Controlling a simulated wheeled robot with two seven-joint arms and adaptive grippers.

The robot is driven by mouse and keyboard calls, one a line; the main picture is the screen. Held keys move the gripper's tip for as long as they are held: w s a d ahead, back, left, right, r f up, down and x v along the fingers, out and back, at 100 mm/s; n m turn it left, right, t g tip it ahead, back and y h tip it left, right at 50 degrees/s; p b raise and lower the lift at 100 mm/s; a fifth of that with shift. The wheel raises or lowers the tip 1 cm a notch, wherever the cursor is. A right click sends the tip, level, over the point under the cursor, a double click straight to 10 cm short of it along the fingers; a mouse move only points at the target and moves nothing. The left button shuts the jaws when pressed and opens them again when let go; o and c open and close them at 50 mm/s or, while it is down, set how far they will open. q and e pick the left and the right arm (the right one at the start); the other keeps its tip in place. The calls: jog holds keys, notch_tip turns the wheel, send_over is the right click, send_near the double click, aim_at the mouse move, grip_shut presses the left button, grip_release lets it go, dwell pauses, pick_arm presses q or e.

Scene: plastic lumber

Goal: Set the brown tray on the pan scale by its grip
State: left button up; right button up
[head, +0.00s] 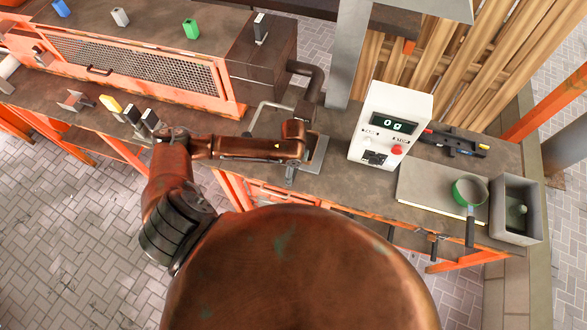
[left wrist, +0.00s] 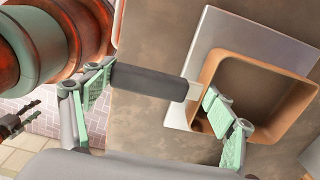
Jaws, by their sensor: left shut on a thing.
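The brown tray (left wrist: 262,59) is a square, open shape at the right of the left wrist view. It overlaps a pale grey plate (left wrist: 222,32), which looks like the scale's pan; I cannot tell whether they touch. The tray's dark grey grip (left wrist: 150,82) lies between the fingers of my left gripper (left wrist: 158,96), which is shut on it. My arm hides the tray there.
Right of the scale housing, a green pan (head: 470,190) lies on a pale board (head: 425,192) beside a grey bin (head: 517,208). A black tool (head: 455,143) lies behind. An orange machine (head: 120,65) fills the back left.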

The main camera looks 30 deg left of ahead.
jog(key=shift+d, duration=0.15)
pick_arm(q)
jog(key=o, duration=1.4)
pick_arm(e)
jog(key=shift+d, duration=0.2)
pick_arm(q)
notch_tip(320, 180, up, 12)
pick_arm(e)
jog(key=shift+a, duration=0.15)
pick_arm(q)
jog(key=shift+f, duration=0.1)
